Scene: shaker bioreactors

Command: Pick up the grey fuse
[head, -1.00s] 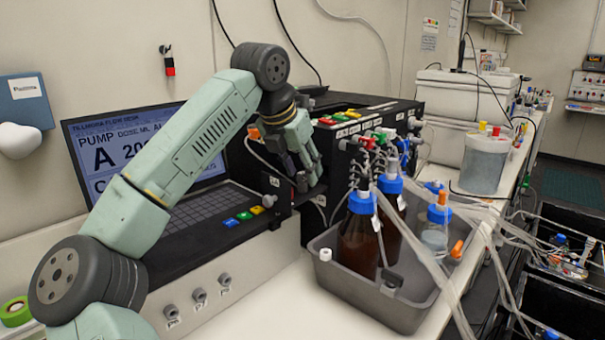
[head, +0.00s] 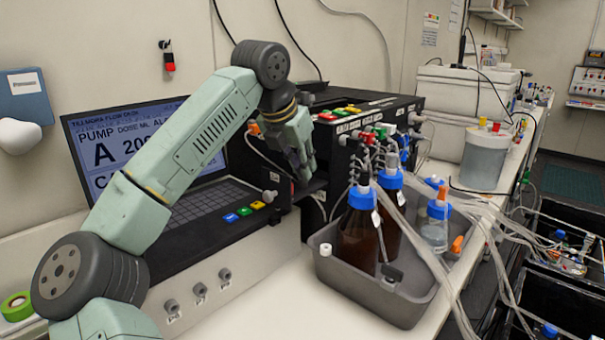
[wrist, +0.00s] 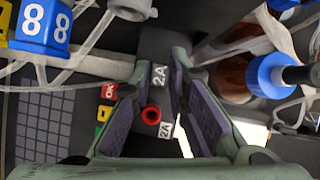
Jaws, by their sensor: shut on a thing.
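My gripper (head: 301,172) is at the front left end of the black pump unit, just right of the laptop-like console. In the wrist view its two purple-padded fingers (wrist: 153,80) are closed on a dark grey block marked 2A, which I take as the grey fuse (wrist: 152,48). The fuse lies between the fingertips and reaches beyond them. A red ring (wrist: 151,115) and a second 2A label show nearer the palm, between the fingers. In the head view the fuse is hidden or too small to tell. I cannot tell whether it is still seated.
A grey tray (head: 398,311) with blue-capped brown bottles (head: 359,235) and tubing stands close to the right. The console keyboard (head: 205,203) with coloured keys is on the left. Tubes (head: 440,262) hang over the bench's right side. Some bench front is bare.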

